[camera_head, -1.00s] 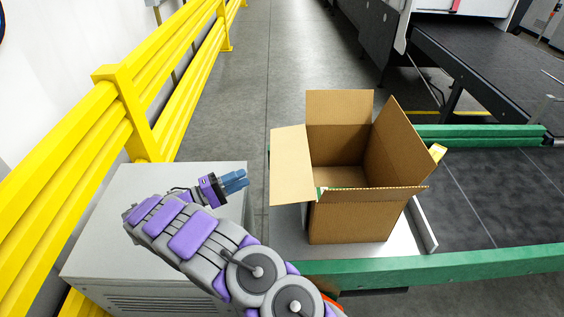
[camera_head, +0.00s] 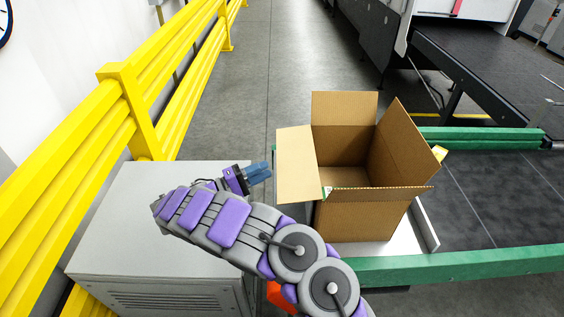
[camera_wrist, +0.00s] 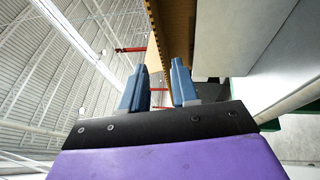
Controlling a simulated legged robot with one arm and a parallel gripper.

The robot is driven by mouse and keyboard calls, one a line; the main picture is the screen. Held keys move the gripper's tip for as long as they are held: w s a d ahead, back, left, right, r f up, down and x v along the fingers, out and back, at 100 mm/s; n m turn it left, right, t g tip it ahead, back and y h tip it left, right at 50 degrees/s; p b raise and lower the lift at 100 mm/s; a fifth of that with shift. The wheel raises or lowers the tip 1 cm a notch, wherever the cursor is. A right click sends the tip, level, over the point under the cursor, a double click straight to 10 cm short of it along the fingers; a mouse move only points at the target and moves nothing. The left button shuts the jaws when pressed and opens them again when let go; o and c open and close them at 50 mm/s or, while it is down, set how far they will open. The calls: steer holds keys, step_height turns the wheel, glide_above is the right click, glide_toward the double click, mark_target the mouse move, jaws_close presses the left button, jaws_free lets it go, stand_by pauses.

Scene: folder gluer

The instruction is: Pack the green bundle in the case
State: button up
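The case (camera_head: 362,218) is an open brown cardboard box standing upright, with its flaps folded outward. I see no whole green bundle. A small green-and-white patch (camera_head: 327,193) shows at the case's near left corner by the flaps; I cannot tell whether it is part of the bundle. The near flap hides part of the inside. My gripper (camera_head: 260,170) is left of the case, just short of its left flap. In the wrist view my gripper (camera_wrist: 158,75) has its blue fingers apart with nothing between them. Brown cardboard (camera_wrist: 180,35) shows beyond the fingers.
A grey metal cabinet (camera_head: 130,220) stands at left under my arm, beside a yellow guard rail (camera_head: 140,115). The case stands on a pale plate by a dark conveyor with green rails (camera_head: 470,262).

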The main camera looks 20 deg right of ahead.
mark_target(288, 161)
steer(key=d, duration=0.6)
steer(key=d+r+b, duration=0.1)
steer(key=d, duration=0.2)
steer(key=shift+a, duration=0.65)
steer(key=shift+d, duration=0.6)
steer(key=c, duration=0.4)
jaws_close()
steer(key=shift+a, duration=0.25)
